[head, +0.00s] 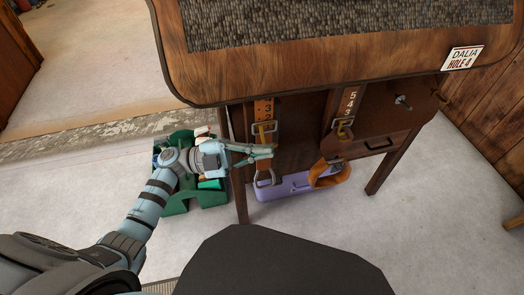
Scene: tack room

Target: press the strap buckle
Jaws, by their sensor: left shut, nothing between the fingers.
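An orange-brown strap (264,108) with holes and marks hangs on the front of a wooden stand. My right gripper is out of view.
The wooden stand's top (330,62) overhangs the straps and carries a sign (463,57). A drawer (376,145) and a peg (402,101) are at the right. Below are a purple tray (291,187) and a green caddy (178,204).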

